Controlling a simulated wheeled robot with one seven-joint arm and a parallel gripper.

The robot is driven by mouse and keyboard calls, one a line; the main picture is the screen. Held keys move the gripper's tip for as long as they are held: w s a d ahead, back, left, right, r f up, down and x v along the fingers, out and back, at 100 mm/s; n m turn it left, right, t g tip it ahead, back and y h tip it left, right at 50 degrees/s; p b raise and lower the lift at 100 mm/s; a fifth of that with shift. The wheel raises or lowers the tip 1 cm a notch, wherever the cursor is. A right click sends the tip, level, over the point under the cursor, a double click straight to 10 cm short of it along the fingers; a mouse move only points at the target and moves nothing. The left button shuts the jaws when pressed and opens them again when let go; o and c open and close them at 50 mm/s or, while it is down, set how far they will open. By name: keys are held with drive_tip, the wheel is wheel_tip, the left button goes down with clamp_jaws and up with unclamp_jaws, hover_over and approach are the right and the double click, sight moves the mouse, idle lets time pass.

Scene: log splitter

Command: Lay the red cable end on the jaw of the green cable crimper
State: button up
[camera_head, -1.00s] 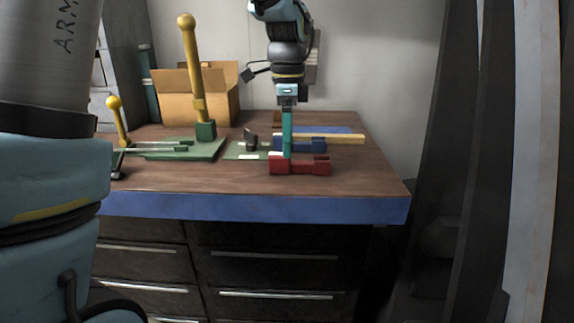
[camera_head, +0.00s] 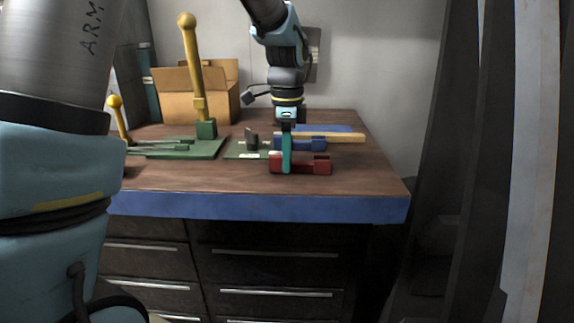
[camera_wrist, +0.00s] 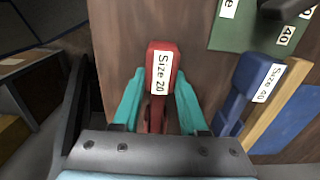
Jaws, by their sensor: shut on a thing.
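The red cable end (camera_head: 315,164) lies on the workbench near its front edge. In the wrist view its "Size 20" label shows on the red cable end (camera_wrist: 158,72). My gripper (camera_head: 286,166) reaches down over its left part, and in the wrist view the teal fingers of my gripper (camera_wrist: 158,105) are shut on it, one on each side. The green cable crimper (camera_head: 180,148), with a green base and a tall yellow handle, stands on the bench to the left. Its jaw is too small to make out.
A green plate (camera_head: 236,150) with a dark piece lies between crimper and gripper. A cardboard box (camera_head: 205,95) stands behind. Bare bench top (camera_head: 225,178) lies in front.

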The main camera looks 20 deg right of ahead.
clamp_jaws()
